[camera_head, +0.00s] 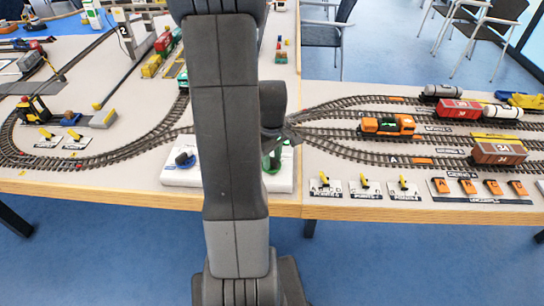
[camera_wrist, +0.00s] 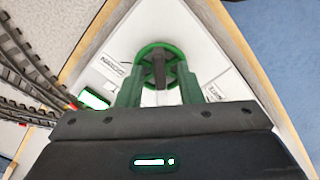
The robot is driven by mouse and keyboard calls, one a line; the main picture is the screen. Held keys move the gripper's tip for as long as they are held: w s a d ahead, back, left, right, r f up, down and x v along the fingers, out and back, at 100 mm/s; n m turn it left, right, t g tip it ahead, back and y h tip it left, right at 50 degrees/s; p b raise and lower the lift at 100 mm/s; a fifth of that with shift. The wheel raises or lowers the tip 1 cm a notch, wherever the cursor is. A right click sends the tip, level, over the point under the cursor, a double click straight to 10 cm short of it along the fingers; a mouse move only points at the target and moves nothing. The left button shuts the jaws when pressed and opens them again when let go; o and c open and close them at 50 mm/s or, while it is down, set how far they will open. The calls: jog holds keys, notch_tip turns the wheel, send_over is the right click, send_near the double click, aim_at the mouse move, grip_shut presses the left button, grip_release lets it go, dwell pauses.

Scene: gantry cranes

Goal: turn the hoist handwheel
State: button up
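The hoist handwheel (camera_wrist: 170,49) is a green spoked ring with a dark hub, at the top middle of the wrist view, above a white base (camera_wrist: 215,45). My gripper (camera_wrist: 159,80) points at it. Its two green fingers are apart, one on each side of the wheel's near part. I cannot tell whether they touch the rim. In the head view, green parts (camera_head: 272,160) show beside my arm over the white base (camera_head: 225,180); my arm hides most of that spot.
A dark blue part (camera_head: 184,160) stands on the base's left. Curved track (camera_head: 130,152) lies left, and several tracks with an orange locomotive (camera_head: 387,125) and wagons lie right. Switch levers (camera_head: 364,185) line the table's front edge (camera_head: 400,215).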

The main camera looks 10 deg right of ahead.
grip_shut()
jog(key=shift+m, duration=0.3)
jog(key=m, duration=0.6)
jog(key=shift+a+b, duration=0.1)
jog(key=shift+b, duration=0.25)
jog(key=m, duration=0.6)
jog(key=shift+a+m, duration=0.15)
jog(key=shift+m, duration=0.15)
grip_release()
